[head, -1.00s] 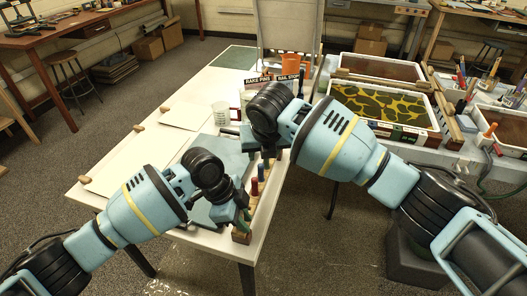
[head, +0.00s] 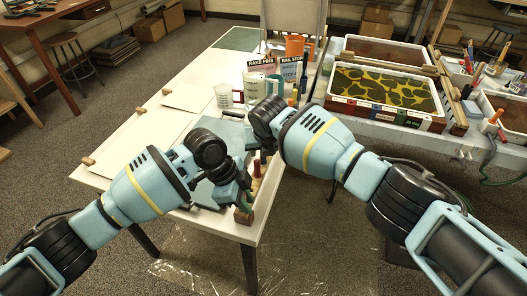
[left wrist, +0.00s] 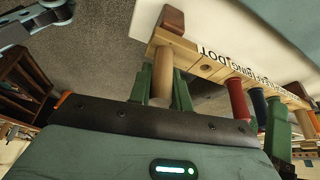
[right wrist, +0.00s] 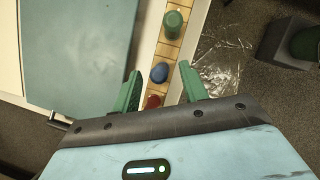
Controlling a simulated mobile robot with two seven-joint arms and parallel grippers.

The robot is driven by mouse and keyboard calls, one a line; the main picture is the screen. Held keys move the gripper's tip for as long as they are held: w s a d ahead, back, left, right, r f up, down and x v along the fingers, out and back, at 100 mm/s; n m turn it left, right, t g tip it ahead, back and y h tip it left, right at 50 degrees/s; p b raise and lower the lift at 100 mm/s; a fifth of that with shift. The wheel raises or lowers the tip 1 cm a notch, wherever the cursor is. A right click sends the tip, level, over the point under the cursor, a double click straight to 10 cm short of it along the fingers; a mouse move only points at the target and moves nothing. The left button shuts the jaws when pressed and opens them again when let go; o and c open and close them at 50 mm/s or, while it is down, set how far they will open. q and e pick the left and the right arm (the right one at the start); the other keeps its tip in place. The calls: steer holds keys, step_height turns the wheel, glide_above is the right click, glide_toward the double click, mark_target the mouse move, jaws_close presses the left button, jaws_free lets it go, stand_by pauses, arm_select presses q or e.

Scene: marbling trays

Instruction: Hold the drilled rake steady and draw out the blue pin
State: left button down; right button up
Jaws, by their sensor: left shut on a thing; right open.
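The drilled rake (left wrist: 210,66) is a wooden bar with lettering along its side. It holds a plain wooden dowel (left wrist: 161,86), a red pin (left wrist: 237,98) and a blue pin (left wrist: 258,106). My left gripper (head: 242,207) is shut on the dowel near the bar's end. In the right wrist view the blue pin (right wrist: 159,72) stands between a green pin (right wrist: 173,22) and the red pin (right wrist: 152,101). My right gripper (right wrist: 160,80) is open above the row, with the blue and red pins showing between its fingers.
A blue-grey board (right wrist: 75,50) lies beside the rake on the white table (head: 190,85). A clear cup (head: 224,95), labelled boxes (head: 262,78) and an orange cup (head: 295,45) stand farther back. Marbling trays (head: 385,92) are at right. Open floor lies before the table.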

steer(key=shift+x, duration=1)
jaws_close()
